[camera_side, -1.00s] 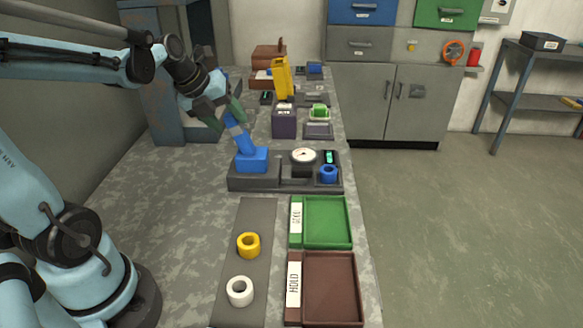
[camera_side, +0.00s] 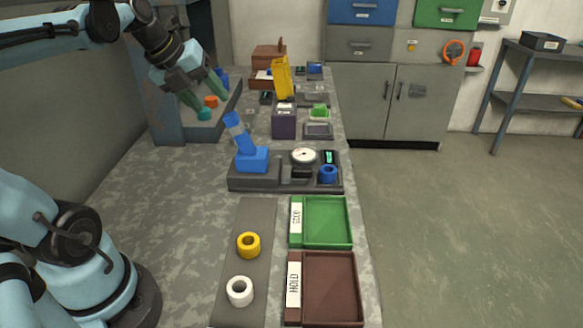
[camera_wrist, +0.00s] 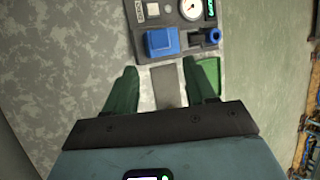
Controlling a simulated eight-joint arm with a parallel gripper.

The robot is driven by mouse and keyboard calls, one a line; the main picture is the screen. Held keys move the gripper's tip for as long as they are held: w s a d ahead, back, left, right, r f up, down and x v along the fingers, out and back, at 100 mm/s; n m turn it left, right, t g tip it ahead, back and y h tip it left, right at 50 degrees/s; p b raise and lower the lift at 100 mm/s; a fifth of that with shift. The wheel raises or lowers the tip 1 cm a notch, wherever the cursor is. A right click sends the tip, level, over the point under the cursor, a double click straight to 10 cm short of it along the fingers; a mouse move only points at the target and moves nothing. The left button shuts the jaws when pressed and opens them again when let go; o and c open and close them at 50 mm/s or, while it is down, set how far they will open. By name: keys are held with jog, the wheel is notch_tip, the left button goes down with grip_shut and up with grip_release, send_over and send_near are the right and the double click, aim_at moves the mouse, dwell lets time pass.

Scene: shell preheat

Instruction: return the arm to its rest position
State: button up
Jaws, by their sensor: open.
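My gripper (camera_side: 206,96) has green fingers, spread apart with nothing between them. In the side view it hangs in the air at the upper left, above the far left of the bench and clear of the fixture. In the wrist view the two fingers (camera_wrist: 157,92) point toward the bench, with a blue block (camera_wrist: 162,42) beyond them. The grey fixture (camera_side: 240,182) carries a blue base with a tilted blue handle (camera_side: 240,136), a round dial (camera_side: 303,156) and a blue ring (camera_side: 328,174).
A yellow ring (camera_side: 248,245) and a white ring (camera_side: 240,291) sit on a grey strip (camera_side: 257,212) in front. A green tray (camera_side: 326,222) and a brown HOLD tray (camera_side: 332,290) lie to its right. A yellow object (camera_side: 282,78) stands farther back. The bench's left side is open.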

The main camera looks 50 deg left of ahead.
jog(key=s+d+f+n, duration=0.1)
jog(key=d+f+n, duration=0.3)
jog(key=n, duration=0.9)
jog(key=s+d+f+n, duration=0.1)
jog(key=d+f+n, duration=0.3)
jog(key=d+n, duration=0.6)
jog(key=n, duration=0.3)
jog(key=shift+d+f+t, duration=0.35)
jog(key=shift+f+t, duration=0.05)
